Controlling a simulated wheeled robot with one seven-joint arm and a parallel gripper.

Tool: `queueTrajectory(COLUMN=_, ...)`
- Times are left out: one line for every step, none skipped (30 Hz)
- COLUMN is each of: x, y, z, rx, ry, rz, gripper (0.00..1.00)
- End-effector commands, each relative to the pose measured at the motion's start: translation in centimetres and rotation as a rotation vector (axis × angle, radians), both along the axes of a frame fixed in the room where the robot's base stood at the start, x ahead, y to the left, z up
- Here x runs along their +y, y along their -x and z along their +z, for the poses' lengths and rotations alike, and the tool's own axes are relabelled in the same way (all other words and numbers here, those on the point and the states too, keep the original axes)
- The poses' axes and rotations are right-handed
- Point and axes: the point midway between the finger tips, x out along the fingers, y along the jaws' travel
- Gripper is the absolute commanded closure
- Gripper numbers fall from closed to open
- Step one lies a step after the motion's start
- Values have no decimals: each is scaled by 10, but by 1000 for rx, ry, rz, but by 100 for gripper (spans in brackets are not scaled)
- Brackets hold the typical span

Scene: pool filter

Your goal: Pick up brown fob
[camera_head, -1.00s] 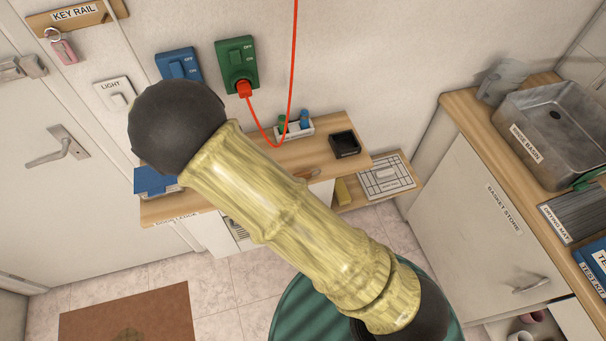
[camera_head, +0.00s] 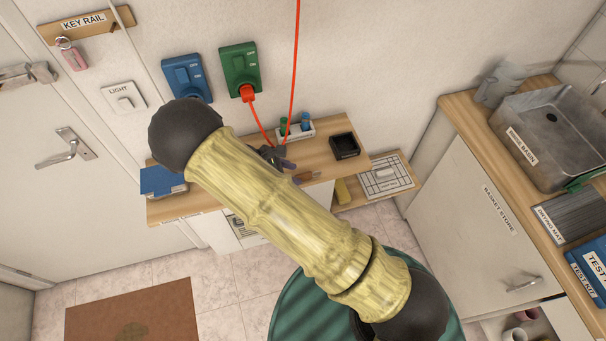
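A small brown object (camera_head: 304,177), possibly the brown fob, lies near the front edge of the wooden wall shelf (camera_head: 330,165). It is partly hidden and too small to make out clearly. My gripper (camera_head: 287,164) shows only as a small dark shape beyond my yellow arm, over the shelf and just left of the brown object. The arm covers much of it, and I cannot tell whether its fingers are apart or touch anything. A pink fob (camera_head: 75,59) hangs by a ring from the key rail (camera_head: 85,24) at the upper left.
A black tray (camera_head: 344,146) and a white holder with small bottles (camera_head: 297,131) stand on the shelf. A red cord (camera_head: 293,90) hangs close to the gripper, near the green switch (camera_head: 240,72). A blue item (camera_head: 160,181) lies at the shelf's left end. The counter is at right.

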Motion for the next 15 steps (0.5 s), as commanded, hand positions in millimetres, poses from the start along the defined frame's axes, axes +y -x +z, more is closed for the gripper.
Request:
queueTrajectory(x=0, y=0, z=0, rx=0, ry=0, rz=0, gripper=62)
queueTrajectory(x=0, y=0, z=0, rx=0, ry=0, rz=0, gripper=62)
queueTrajectory(x=0, y=0, z=0, rx=0, ry=0, rz=0, gripper=62)
queueTrajectory(x=0, y=0, z=0, rx=-1, ry=0, rz=1, gripper=62)
queueTrajectory(x=1, y=0, z=0, rx=-1, ry=0, rz=1, gripper=62)
queueTrajectory(x=1, y=0, z=0, rx=-1, ry=0, rz=2, gripper=62)
queueTrajectory(x=1, y=0, z=0, rx=0, ry=0, rz=3, gripper=62)
queueTrajectory(x=1, y=0, z=0, rx=0, ry=0, rz=4, gripper=62)
queueTrajectory(x=0, y=0, z=-1, rx=0, ry=1, rz=4, gripper=62)
queueTrajectory(x=-2, y=-1, z=-1, rx=0, ry=1, rz=4, gripper=62)
queueTrajectory(x=-4, y=-2, z=-2, rx=0, ry=1, rz=4, gripper=62)
queueTrajectory(x=-7, y=-3, z=-4, rx=1, ry=2, rz=4, gripper=62)
queueTrajectory(x=-10, y=-4, z=-5, rx=1, ry=3, rz=4, gripper=62)
queueTrajectory(x=-13, y=-6, z=-7, rx=1, ry=3, rz=4, gripper=62)
queueTrajectory(x=-17, y=-7, z=-10, rx=2, ry=5, rz=4, gripper=62)
